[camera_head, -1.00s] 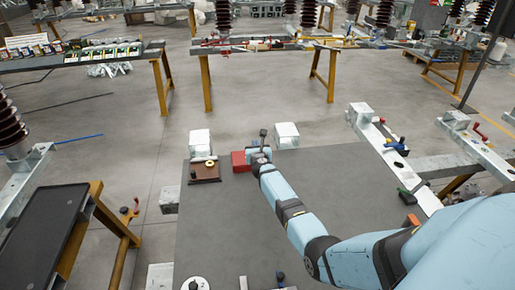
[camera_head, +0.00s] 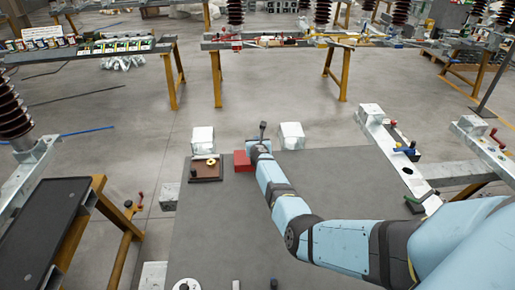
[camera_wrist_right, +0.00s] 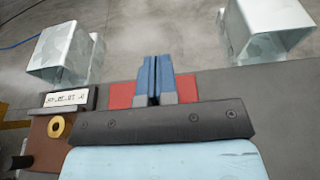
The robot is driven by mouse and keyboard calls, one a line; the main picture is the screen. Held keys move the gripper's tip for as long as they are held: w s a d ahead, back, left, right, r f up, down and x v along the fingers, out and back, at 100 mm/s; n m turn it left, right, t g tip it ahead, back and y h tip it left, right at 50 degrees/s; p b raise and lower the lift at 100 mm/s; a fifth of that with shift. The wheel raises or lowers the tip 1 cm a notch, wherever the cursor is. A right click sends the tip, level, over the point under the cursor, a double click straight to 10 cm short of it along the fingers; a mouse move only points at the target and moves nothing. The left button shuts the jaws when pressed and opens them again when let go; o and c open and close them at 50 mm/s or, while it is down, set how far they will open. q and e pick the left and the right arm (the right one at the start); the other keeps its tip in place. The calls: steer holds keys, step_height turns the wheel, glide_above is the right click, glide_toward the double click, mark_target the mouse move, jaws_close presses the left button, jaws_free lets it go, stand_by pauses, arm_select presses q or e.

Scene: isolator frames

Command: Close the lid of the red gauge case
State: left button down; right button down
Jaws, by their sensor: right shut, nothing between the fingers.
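The red gauge case (camera_head: 242,160) sits near the far edge of the dark grey table, right of a brown board. In the right wrist view, its red surface (camera_wrist_right: 121,95) shows on both sides of my fingers. My right gripper (camera_wrist_right: 154,62) is shut and empty, its blue fingers together in front of or over the case; I cannot tell whether they touch it. They hide the middle of the case. I cannot make out whether the lid is raised or down. In the head view my right arm reaches to the case's right side. My left gripper is not in view.
The brown board (camera_head: 205,177) with a yellow ring stands close left of the case. Two pale metal blocks (camera_head: 203,140) (camera_head: 291,135) stand beyond the table's far edge. The grey tabletop (camera_head: 220,235) is mostly clear.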

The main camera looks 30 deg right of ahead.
steer(key=shift+w+d+f, duration=0.15)
steer(key=shift+w+f, duration=0.1)
steer(key=shift+w, duration=0.1)
steer(key=shift+w+d+f+g+y+p, duration=0.3)
steer(key=shift+w+f+g+p, duration=0.3)
steer(key=shift+p, duration=0.5)
steer(key=shift+f+b, duration=0.15)
steer(key=shift+b, duration=0.15)
steer(key=shift+w+d+f+b, duration=0.1)
steer(key=shift+f+b, duration=0.05)
steer(key=shift+b, duration=0.2)
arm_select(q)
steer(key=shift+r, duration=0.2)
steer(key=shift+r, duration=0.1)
